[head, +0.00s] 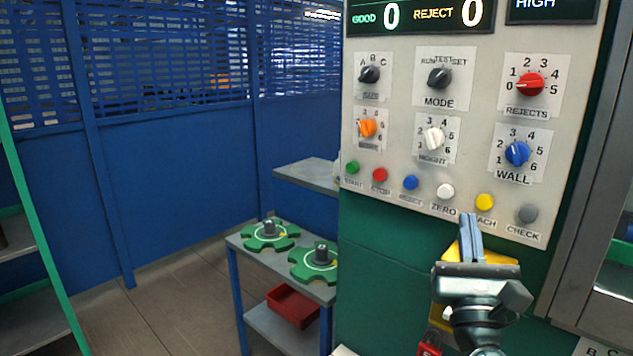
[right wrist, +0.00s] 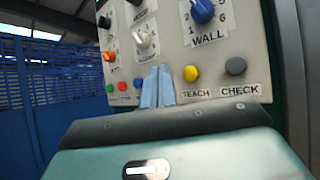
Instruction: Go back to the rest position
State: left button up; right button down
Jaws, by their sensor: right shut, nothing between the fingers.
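My right gripper (head: 470,222) is in front of the machine's control panel (head: 400,190), just below the row of buttons. Its blue-grey fingers are shut together with nothing between them. In the head view the fingertips overlap the panel's lower edge, left of the yellow button (head: 485,202). In the right wrist view the shut fingers (right wrist: 158,75) point up between the blue button (right wrist: 138,83) and the yellow button. I cannot tell whether the fingertips touch the panel. My left gripper is in neither view.
A small table (head: 318,291) with two green notched plates stands left of the machine, with a red bin (head: 293,307) on its lower shelf. A grey ledge (head: 305,177) is behind it. A green-framed shelf (head: 30,290) is at the far left. Floor between is clear.

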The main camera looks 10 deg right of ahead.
jog(key=s+a+f+n+g+y, duration=0.2)
jog(key=a+f+n+y, duration=0.2)
jog(key=f+n, duration=0.4)
jog(key=s+a+f+n+g+y+p, duration=0.15)
jog(key=a+f+n+y, duration=0.35)
jog(key=n, duration=0.6)
jog(key=s+a+f+n+g+y, duration=0.2)
jog(key=a+f+n+y, duration=0.2)
jog(key=f+n, duration=0.45)
jog(key=s+a+f+n+g+h, duration=0.1)
jog(key=s+f+n+g, duration=0.3)
jog(key=s+f+n, duration=0.2)
jog(key=s+f+n+g, duration=0.4)
jog(key=s+f+n, duration=0.2)
jog(key=f+n, duration=0.2)
notch_tip(320, 180, down, 3)
jog(key=shift+a+r+h+p, duration=0.2)
jog(key=shift+a+h+p, duration=0.1)
jog(key=shift+a+h, duration=0.1)
jog(key=shift+n, duration=0.25)
